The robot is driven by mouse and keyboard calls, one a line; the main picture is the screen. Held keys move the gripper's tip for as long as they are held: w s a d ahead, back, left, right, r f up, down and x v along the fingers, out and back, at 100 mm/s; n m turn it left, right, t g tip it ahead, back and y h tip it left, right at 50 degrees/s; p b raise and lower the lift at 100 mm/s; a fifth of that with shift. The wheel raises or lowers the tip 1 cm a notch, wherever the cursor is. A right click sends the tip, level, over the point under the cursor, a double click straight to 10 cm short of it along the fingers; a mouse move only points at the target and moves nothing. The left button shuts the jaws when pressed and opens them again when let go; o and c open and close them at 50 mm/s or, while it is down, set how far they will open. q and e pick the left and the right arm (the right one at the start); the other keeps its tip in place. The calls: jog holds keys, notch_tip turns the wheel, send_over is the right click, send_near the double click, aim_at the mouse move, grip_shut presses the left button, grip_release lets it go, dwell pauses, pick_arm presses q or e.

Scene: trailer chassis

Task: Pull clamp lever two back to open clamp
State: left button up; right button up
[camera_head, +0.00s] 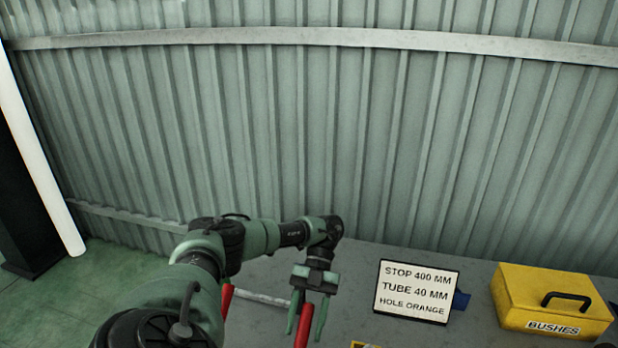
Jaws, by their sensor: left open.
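Two red levers show at the bottom of the head view. One red lever (302,334) stands between the fingers of my left gripper (306,332); whether they touch it I cannot tell. The other red lever (226,300) is further left, partly behind my left arm. My left gripper is open and points down, with one green finger on each side of the lever. The clamp bodies and the lever bases are below the frame or hidden. Which lever is number two does not show. My right gripper is not in view.
A grey bench (360,260) carries a sign (416,292) reading stop 400 mm, tube 40 mm, hole orange. A blue object (461,300) sits behind it. A yellow box (530,295) marked BUSHES stands at right. A pale bar (262,298) lies between the levers. A corrugated wall closes the back.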

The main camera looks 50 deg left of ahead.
pick_arm(q)
jog(key=shift+p+v, duration=0.3)
jog(key=shift+v, duration=2.5)
